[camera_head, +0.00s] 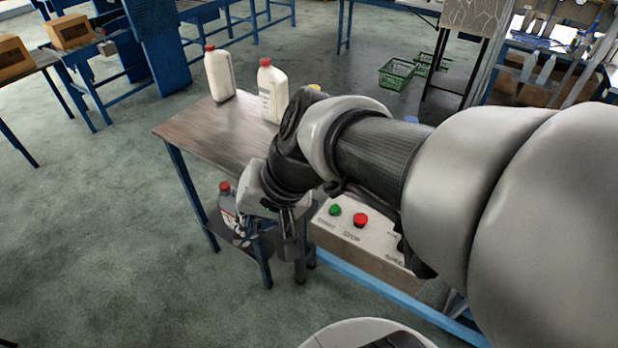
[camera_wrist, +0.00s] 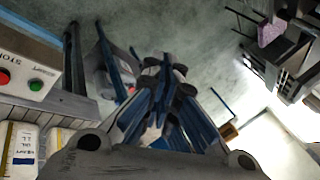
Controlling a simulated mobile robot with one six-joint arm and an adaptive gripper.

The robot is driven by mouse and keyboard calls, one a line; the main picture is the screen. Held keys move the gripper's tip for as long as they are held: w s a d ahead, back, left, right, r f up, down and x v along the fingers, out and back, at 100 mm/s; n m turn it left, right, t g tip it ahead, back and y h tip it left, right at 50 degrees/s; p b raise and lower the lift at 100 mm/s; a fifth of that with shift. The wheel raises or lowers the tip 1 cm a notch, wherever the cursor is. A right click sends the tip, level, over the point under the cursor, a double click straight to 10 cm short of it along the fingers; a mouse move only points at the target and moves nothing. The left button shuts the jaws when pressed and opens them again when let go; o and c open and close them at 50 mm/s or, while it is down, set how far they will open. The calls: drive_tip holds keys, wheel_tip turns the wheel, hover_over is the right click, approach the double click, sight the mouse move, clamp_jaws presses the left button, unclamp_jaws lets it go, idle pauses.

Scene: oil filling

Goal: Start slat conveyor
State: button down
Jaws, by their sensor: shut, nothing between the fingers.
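The control box (camera_head: 368,243) has a green START button (camera_head: 335,210) and a red STOP button (camera_head: 360,220) on its top, with a partly hidden SPEED label at the right. My gripper (camera_head: 290,258) points down just left of the box, apart from the green button. In the wrist view my gripper (camera_wrist: 165,75) is shut and empty. The green button (camera_wrist: 36,85) and the red button (camera_wrist: 4,76) show there at the left edge. My arm hides the right end of the box.
A small table (camera_head: 187,131) holds two white bottles (camera_head: 219,74) (camera_head: 271,90) with red caps. A grey bottle (camera_head: 228,204) stands on its lower shelf. Green crates (camera_head: 397,72) lie on the floor behind. Open floor (camera_head: 100,240) lies at the left.

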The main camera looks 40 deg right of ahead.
drive_tip(key=w+d+f+m+t, duration=0.3)
drive_tip(key=w+d+f+m, duration=0.2)
drive_tip(key=w+d+m, duration=0.6)
drive_tip(key=d+f+m+h, duration=0.1)
drive_tip(key=d+f+m, duration=0.3)
drive_tip(key=d, duration=0.5)
drive_tip(key=d+f+m+t+h, duration=0.1)
drive_tip(key=d+f+m, duration=0.3)
drive_tip(key=d, duration=0.4)
drive_tip(key=shift+d+f+m+t+h, duration=0.3)
drive_tip(key=shift+d+f+m+h, duration=0.15)
drive_tip(key=shift+f, duration=0.3)
drive_tip(key=shift+a, duration=0.1)
drive_tip(key=b, duration=0.6)
hover_over(333, 209)
wheel_tip(333, 209, down, 8)
drive_tip(key=shift+r, duration=0.15)
drive_tip(key=shift+f+b, duration=0.45)
drive_tip(key=shift+f, duration=0.1)
drive_tip(key=shift+f, duration=0.15)
drive_tip(key=shift+f+b, duration=0.3)
drive_tip(key=shift+b, duration=0.4)
